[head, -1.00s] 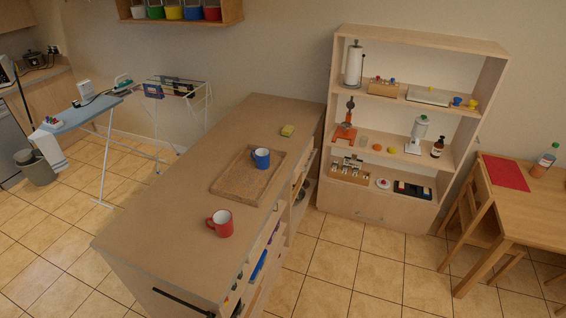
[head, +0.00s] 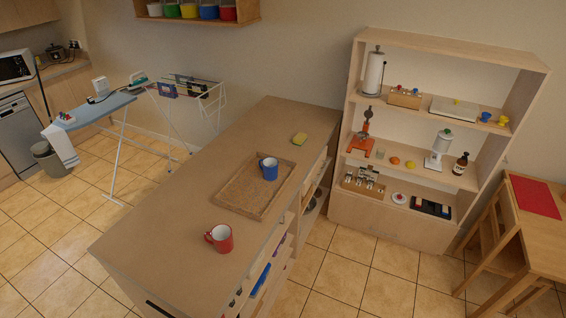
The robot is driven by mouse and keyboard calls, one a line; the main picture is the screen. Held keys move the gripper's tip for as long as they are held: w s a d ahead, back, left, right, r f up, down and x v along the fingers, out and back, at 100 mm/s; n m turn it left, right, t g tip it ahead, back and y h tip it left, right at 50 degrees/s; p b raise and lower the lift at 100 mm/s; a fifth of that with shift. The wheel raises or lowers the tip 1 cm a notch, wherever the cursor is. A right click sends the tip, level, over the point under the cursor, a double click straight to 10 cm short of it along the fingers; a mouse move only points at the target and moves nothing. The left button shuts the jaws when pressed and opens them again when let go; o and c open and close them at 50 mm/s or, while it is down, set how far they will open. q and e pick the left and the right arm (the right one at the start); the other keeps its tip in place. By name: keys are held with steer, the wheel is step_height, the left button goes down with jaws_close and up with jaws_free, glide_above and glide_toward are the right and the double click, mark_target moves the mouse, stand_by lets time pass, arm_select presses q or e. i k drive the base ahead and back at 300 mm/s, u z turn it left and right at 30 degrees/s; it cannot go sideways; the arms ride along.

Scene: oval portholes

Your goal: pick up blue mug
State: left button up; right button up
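The blue mug (head: 269,169) stands upright on a brown tray (head: 232,205), near the tray's far right corner. Its handle points to the left. The tray lies on the wooden counter (head: 175,232). Neither of my grippers shows in the head view.
A red mug (head: 220,238) stands on the counter in front of the tray. Tiled floor (head: 330,275) is clear between counter and shelf. An ironing board (head: 95,112) stands left.

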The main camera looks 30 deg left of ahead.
mark_target(271, 165)
steer(key=i, duration=1.8)
steer(key=u, duration=0.05)
